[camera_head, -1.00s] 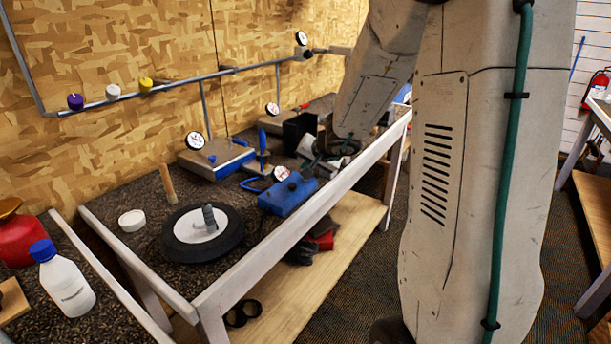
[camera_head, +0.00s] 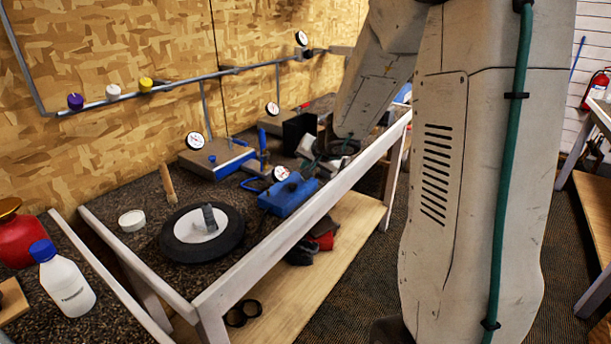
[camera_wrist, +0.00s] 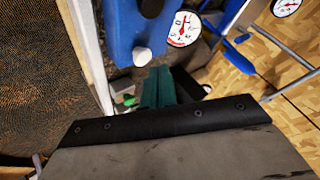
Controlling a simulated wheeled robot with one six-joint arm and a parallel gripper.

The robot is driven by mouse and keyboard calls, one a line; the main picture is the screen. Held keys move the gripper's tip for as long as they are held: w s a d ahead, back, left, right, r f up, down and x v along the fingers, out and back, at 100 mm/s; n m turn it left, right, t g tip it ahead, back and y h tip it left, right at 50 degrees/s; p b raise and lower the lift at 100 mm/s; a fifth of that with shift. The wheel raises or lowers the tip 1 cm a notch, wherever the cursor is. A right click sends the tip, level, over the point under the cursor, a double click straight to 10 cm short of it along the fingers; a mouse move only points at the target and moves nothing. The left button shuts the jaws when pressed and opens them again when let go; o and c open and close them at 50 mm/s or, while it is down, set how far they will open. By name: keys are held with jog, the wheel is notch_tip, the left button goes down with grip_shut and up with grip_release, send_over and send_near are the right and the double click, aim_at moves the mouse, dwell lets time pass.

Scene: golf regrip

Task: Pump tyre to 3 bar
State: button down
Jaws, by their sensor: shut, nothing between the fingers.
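The black tyre (camera_head: 180,245) with a pale hub lies flat on the bench at the left in the head view, a grey upright piece (camera_head: 209,217) at its middle. A blue unit (camera_head: 288,195) with a white-faced dial gauge (camera_head: 281,173) sits right of the tyre. In the wrist view a blue body (camera_wrist: 122,30) with a white knob (camera_wrist: 143,57) and a gauge (camera_wrist: 183,28) fills the top; its numbers are too small to read. My gripper (camera_wrist: 158,72) shows teal fingers, shut and empty, just below the white knob.
A second device (camera_head: 215,160) with its own gauge (camera_head: 195,140) stands behind. A wooden handle (camera_head: 169,183) and white round tub (camera_head: 132,220) are near the tyre. A white bottle (camera_head: 68,283) and red container (camera_head: 17,240) stand at left. A pipe (camera_head: 180,80) runs along the wall.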

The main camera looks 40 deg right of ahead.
jog(key=shift+f, duration=0.45)
jog(key=shift+f, duration=0.5)
dwell(0.6)
jog(key=shift+r, duration=0.15)
dwell(3.4)
jog(key=shift+r, duration=0.8)
jog(key=shift+r, duration=2.5)
